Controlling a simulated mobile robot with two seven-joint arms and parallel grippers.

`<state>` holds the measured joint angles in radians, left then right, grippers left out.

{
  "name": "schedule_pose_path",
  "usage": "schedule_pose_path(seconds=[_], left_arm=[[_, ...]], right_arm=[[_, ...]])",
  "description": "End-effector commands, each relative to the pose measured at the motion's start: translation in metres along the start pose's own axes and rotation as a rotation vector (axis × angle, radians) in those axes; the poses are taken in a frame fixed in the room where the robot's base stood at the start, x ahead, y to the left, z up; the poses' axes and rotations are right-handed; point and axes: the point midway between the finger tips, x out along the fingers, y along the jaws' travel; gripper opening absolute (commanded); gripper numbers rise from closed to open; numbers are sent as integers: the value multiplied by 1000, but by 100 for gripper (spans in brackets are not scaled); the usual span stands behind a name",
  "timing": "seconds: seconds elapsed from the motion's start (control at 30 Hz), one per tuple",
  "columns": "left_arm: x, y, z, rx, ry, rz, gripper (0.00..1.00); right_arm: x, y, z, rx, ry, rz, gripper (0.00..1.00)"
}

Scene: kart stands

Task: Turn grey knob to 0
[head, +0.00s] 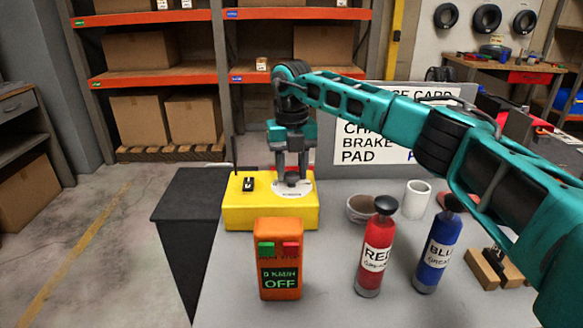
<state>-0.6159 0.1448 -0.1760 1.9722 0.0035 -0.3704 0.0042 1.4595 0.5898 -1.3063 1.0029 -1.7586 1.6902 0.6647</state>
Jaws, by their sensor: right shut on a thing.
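A yellow box (268,215) stands on the grey table with a round white dial plate (306,188) on its top. The grey knob (291,181) sits on this dial, mostly hidden by my gripper. My right gripper (291,174) points straight down over the dial and is shut on the grey knob. The knob's pointer and the dial marks are too small to read. A small black switch (249,184) is on the left of the box top. An orange unit (281,285) in front shows "0 KM/H" and "OFF". My left gripper is not in view.
A red bottle (375,258), a blue bottle (437,255), a white cup (416,199) and a bowl (359,208) stand right of the box. A sign board (350,125) stands behind, partly hidden by my right arm. A wooden block (487,268) lies at the right.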

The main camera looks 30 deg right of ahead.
Motion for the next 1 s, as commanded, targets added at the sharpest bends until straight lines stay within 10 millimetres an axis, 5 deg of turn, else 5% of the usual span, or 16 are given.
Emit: schedule_pose_path(seconds=[0.47, 1.0], left_arm=[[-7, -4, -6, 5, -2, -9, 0], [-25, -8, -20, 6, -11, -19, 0]], right_arm=[[-4, 0, 0, -146, 0, 0, 9], [-3, 0, 1, -639, -1, 0, 9]])
